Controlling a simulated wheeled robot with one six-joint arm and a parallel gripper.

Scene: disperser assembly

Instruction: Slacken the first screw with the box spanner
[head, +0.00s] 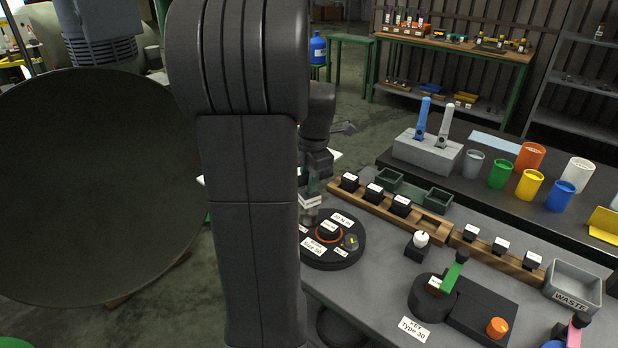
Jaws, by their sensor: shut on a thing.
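My gripper (316,186) is partly hidden behind my own arm. It is shut on a labelled tool, seemingly the box spanner (310,202), held over the left back part of a round black disperser unit (345,258). The unit carries white labels, an orange-ringed black hub (328,232) in the middle and a small brass-coloured part (351,242) at its right. The lower end of the spanner is hard to make out. I cannot tell whether it sits on a screw, and the first screw cannot be told apart here.
Wooden racks with labelled black blocks (401,205) stand behind and to the right of the unit. A small white-topped part (421,239), a black fixture with a green lever (455,272) and a grey waste bin (573,286) stand on the grey bench. Coloured cups (529,185) stand farther back.

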